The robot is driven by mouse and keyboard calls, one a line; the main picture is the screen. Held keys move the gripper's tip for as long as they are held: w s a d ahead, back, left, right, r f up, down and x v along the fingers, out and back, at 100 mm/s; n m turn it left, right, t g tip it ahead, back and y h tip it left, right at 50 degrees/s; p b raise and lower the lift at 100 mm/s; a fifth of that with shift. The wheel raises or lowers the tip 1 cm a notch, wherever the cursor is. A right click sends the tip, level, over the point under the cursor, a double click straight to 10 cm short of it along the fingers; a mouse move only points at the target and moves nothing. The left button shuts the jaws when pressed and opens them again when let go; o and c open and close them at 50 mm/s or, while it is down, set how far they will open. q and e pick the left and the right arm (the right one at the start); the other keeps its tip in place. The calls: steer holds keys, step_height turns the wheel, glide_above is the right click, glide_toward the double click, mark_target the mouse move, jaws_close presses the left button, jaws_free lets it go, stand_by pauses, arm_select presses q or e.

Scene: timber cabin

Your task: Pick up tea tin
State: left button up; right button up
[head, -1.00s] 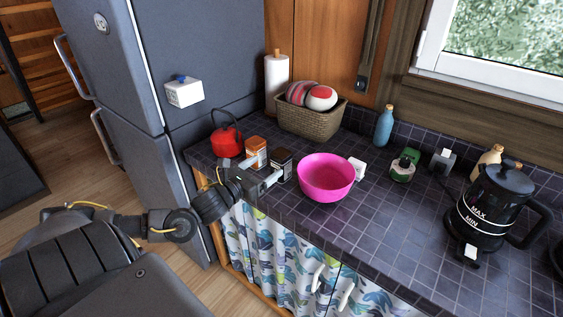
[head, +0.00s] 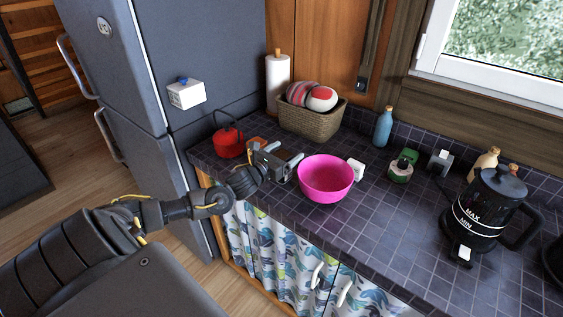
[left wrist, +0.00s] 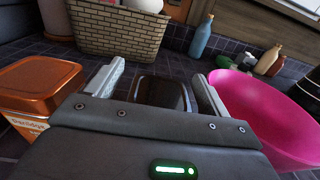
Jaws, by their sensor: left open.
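A dark tin (left wrist: 163,93) stands between the two fingers of my left gripper (left wrist: 158,80) in the left wrist view. The gripper is open, with one finger on each side of the tin. I cannot tell whether the fingers touch it. An orange-copper tin (left wrist: 40,85) with a label stands to the left, outside the fingers; its top also shows in the head view (head: 256,142). No readable word says which tin holds tea. In the head view my left gripper (head: 287,156) hides most of the dark tin. My right gripper is not in view.
A pink bowl (head: 326,180) stands close to the right of the gripper. A wicker basket (head: 311,122) is behind. A black kettle (head: 485,210) stands far right. The tiled counter (head: 390,220) is clear front right.

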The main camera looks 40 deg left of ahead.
arm_select(q)
steer(key=shift+w, duration=0.1)
steer(key=c, duration=1.2)
steer(key=shift+r, duration=0.2)
